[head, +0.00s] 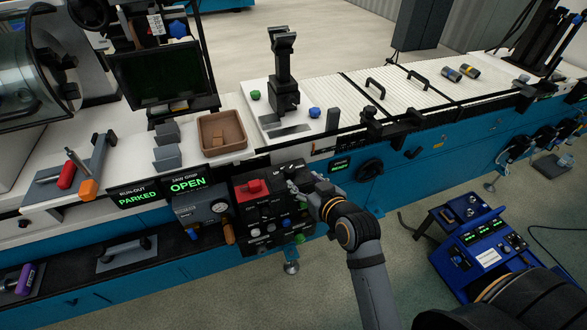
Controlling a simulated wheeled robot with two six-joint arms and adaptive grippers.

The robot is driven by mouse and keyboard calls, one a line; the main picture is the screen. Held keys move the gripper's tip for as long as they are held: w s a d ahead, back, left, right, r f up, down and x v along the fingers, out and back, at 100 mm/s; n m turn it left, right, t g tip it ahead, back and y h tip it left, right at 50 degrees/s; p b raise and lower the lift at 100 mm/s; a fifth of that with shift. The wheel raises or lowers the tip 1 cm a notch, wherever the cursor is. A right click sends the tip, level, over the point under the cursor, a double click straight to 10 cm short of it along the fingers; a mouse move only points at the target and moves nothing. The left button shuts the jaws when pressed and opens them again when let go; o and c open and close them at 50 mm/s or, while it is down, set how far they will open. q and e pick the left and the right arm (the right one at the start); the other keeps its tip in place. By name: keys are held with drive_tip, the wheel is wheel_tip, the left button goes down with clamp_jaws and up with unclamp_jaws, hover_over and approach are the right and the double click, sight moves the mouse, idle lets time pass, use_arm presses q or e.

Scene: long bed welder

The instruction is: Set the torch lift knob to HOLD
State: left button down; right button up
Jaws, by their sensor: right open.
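A dark control panel (243,208) with a red block (253,189), several small knobs and coloured buttons is on the front of the blue machine bed. My right gripper (297,187) is at the upper right part of this panel, its fingers toward the panel face. It is open, and I see nothing held in it. White markings show on the panel's top edge just above the gripper, too small to read. I cannot tell which knob is the torch lift knob or its setting; the gripper covers part of the panel. My left gripper is not in view.
Left of the panel are a gauge box (203,211) and green displays reading PARKED (137,197) and OPEN (186,184). A brown tray (222,131) sits on the bed above. A black handwheel (370,170) is to the right. A blue floor unit (480,245) stands at right.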

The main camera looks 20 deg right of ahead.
sight(291, 170)
drive_tip(key=x, duration=1)
drive_tip(key=shift+w+p, duration=0.15)
drive_tip(key=shift+p, duration=0.15)
clamp_jaws()
